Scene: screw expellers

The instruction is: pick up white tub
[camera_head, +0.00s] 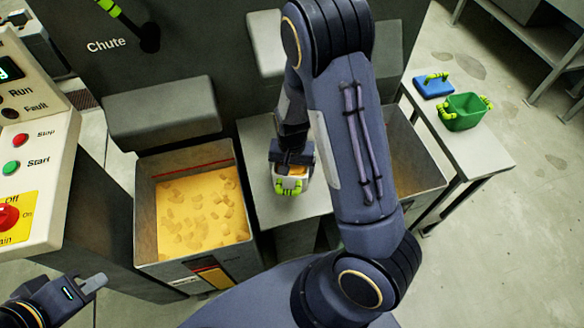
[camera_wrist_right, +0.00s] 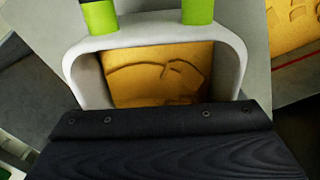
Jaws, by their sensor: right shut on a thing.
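The white tub (camera_head: 305,180) stands at the grey platform between two bins, with green handle parts at its front. In the right wrist view the white tub (camera_wrist_right: 233,53) fills the upper middle, with yellow-brown material inside and green handle parts at the top. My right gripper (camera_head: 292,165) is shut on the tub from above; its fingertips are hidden. My left gripper (camera_head: 92,284) is at the lower left, away from the tub; the gap between its fingers is not clear.
A bin (camera_head: 145,215) of yellow pieces stands left of the platform (camera_head: 262,150); another bin (camera_head: 425,180) stands right, partly behind my right arm. A side table (camera_head: 480,150) holds a green tub (camera_head: 463,118) and a blue lid-like thing (camera_head: 433,88). A control panel (camera_head: 40,150) is at left.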

